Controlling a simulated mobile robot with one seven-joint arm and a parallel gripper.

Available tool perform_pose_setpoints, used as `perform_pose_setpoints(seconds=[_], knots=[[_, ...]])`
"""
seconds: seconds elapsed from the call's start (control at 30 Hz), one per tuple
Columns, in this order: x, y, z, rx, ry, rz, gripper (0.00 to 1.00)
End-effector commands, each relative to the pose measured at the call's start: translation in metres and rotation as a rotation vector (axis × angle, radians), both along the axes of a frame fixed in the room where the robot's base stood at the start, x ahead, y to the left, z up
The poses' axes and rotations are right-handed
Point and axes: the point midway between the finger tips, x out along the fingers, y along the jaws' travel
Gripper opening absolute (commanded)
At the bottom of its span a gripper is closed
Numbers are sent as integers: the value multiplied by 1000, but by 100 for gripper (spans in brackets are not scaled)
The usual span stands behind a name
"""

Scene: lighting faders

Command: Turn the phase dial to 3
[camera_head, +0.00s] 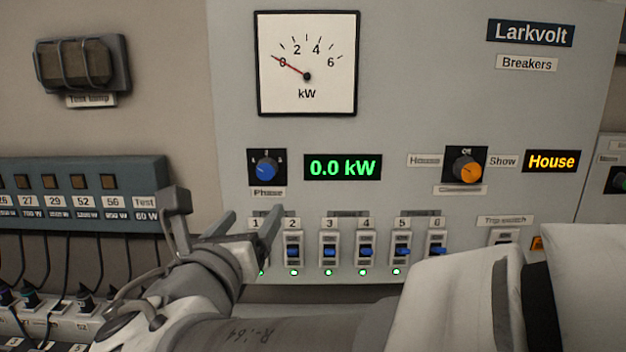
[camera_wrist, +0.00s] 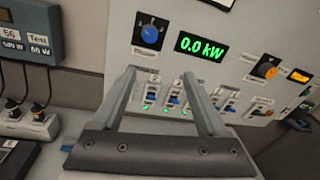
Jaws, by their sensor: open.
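The phase dial is a blue round knob (camera_head: 266,170) on a black square plate, above a "Phase" label on the grey panel. Its small numbers are too blurred to read surely, and its pointer seems to aim up and to the left. In the wrist view the blue knob (camera_wrist: 150,36) is at the upper left, beyond my fingertips. My gripper (camera_head: 254,220) is open and empty, below the dial and in front of the leftmost breaker switches. In the wrist view my gripper (camera_wrist: 160,72) has its two fingers wide apart, not touching the dial.
A green display (camera_head: 342,167) reads 0.0 kW, right of the dial. An orange House/Show knob (camera_head: 467,171) is farther right. Breaker switches (camera_head: 330,250) line the panel below. A kW meter (camera_head: 307,62) hangs above.

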Motion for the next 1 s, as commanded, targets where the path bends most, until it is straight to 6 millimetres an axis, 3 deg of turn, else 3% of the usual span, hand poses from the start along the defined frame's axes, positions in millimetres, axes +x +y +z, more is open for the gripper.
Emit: perform_pose_setpoints(seconds=[0.1, 0.27, 0.8, 1.0], knots=[[-3, 18, 4, -59, -32, 46, 76], [12, 20, 6, -70, -40, 52, 76], [127, 18, 5, -68, -38, 49, 76], [157, 17, 5, -67, -38, 50, 76]])
